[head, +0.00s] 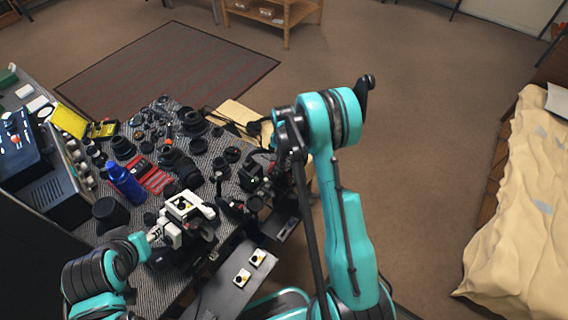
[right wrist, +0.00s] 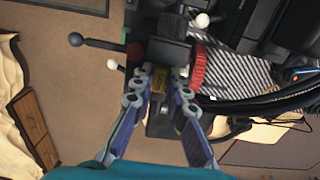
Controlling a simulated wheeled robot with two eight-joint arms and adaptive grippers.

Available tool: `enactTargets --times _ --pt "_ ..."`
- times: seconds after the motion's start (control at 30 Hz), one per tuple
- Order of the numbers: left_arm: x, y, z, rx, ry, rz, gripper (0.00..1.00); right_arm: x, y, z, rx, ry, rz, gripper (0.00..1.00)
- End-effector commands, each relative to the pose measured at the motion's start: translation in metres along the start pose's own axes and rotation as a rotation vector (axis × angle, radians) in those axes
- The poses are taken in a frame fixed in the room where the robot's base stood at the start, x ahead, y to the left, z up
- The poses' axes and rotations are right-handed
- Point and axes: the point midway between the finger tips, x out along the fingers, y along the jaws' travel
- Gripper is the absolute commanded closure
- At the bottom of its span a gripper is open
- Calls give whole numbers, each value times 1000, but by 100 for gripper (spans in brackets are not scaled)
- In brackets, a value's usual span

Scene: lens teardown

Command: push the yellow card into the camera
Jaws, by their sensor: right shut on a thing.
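In the head view the camera (head: 252,178) is a dark body at the table's right side, beside my right arm. My left gripper (head: 190,210) is over the table's front part; its fingers are not clear.
The patterned table mat (head: 228,188) is crowded with lenses and small parts. A blue bottle (head: 124,183), a red tool set (head: 155,180) and a yellow case (head: 70,121) stand on the left. A grey shelf (head: 228,292) with small white blocks is in front. Open floor lies to the right.

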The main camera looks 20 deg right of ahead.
Motion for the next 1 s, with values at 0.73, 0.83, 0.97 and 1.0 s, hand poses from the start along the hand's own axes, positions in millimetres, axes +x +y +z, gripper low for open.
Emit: enactTargets --times 0.73,0.83,0.97,1.0 --pt "3 0 2 0 0 0 58 3 0 0 0 0 0 61" --pt "3 0 2 0 0 0 58 3 0 0 0 0 0 61" --pt "3 0 2 0 0 0 58 0 0 0 0 0 0 61" --pt "3 0 2 0 0 0 58 -4 0 0 0 0 0 61"
